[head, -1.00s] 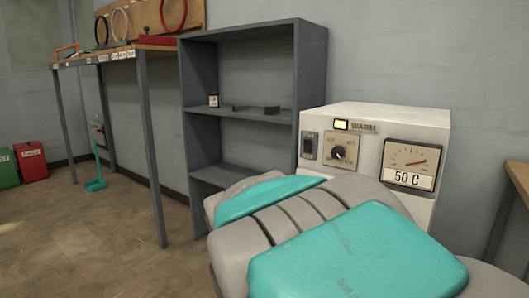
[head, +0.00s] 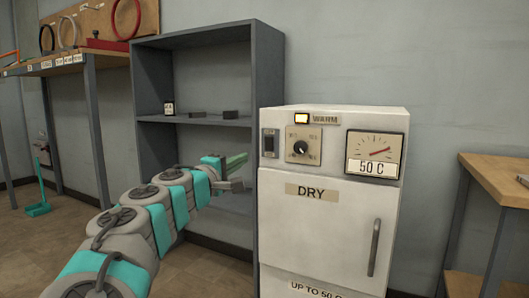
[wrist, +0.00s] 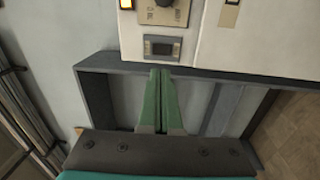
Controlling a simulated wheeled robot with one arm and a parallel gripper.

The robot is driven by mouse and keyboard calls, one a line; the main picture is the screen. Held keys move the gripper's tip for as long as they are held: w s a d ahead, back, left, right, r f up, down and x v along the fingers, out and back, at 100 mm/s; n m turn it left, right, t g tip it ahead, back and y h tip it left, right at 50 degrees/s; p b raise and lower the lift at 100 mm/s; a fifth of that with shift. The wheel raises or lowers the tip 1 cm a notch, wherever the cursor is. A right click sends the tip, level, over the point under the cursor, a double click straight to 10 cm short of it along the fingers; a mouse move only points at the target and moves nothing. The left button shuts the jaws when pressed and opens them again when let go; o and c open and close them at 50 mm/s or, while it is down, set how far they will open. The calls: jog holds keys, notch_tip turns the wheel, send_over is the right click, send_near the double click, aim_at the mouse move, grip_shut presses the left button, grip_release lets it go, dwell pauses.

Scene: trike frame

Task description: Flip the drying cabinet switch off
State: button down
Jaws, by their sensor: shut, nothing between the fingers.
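The white drying cabinet (head: 320,230) stands right of centre in the head view, marked DRY, its door closed. Its switch (head: 270,143) is a dark rocker in a grey plate at the upper left of the front, left of the knob. The switch also shows in the wrist view (wrist: 162,48), just beyond my fingertips; I cannot tell which way it is tipped. The WARM lamp (head: 302,118) is lit amber and the dial reads high, above a 50 C label. My gripper (head: 243,160) is shut and empty, left of and slightly below the switch, apart from it. Its green fingers (wrist: 160,78) point at the switch.
A grey shelf unit (head: 247,85) with small items stands directly left of the cabinet, behind my gripper. A wooden bench (head: 500,178) is at the right. A workbench with rings on a board is at the far left.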

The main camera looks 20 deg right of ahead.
aim_at(269, 140)
jog(key=shift+w+a+r+n, duration=0.15)
jog(key=shift+w+n, duration=0.15)
jog(key=shift+w, duration=0.05)
jog(key=x, duration=1.4)
jog(key=shift+r, duration=0.2)
